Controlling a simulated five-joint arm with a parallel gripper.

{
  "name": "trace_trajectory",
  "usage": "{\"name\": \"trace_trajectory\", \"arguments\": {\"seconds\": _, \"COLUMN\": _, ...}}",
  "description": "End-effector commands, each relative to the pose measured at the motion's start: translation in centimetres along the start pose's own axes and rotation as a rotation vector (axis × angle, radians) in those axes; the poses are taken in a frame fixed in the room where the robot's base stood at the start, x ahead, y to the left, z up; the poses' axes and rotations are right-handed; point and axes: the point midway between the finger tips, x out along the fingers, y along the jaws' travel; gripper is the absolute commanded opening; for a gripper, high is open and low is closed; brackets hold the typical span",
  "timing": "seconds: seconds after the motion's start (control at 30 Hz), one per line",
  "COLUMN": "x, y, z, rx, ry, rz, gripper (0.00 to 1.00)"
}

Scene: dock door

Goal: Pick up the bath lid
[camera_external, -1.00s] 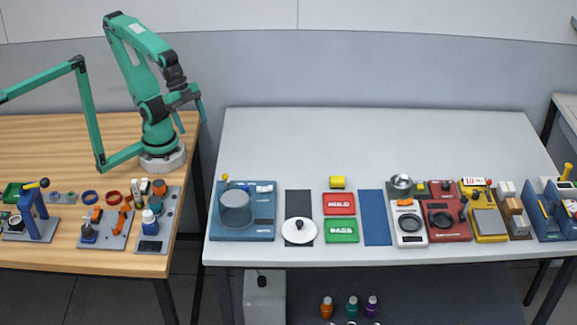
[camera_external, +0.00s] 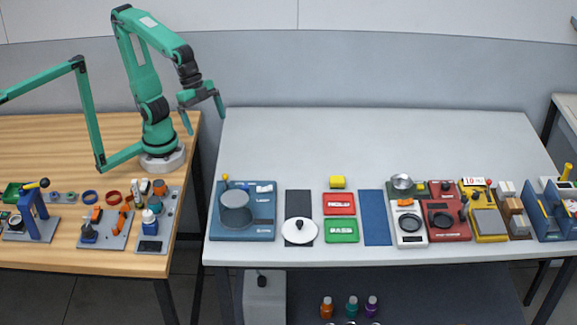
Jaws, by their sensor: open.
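The bath lid appears to be the white round disc with a black knob (camera_external: 299,231). It lies on a dark mat (camera_external: 298,198) near the front of the grey table. A blue station with a grey round bath (camera_external: 236,209) stands just left of it. My gripper (camera_external: 204,124) is open and empty, its two fingers pointing down. It is in the air by the grey table's back left corner, well up and to the left of the lid.
A blue mat (camera_external: 375,217) and several devices fill the table's right side. The back half of the grey table (camera_external: 370,140) is clear. A wooden table (camera_external: 60,140) stands left.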

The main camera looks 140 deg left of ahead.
Motion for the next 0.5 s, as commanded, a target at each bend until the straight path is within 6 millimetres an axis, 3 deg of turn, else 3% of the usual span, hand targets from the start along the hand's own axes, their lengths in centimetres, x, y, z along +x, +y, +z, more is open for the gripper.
{"name": "trace_trajectory", "arguments": {"seconds": 0.5, "x": 3.8, "y": -1.5, "z": -9.9, "rx": 0.002, "ry": -0.12, "rz": -0.007, "gripper": 1.0}}
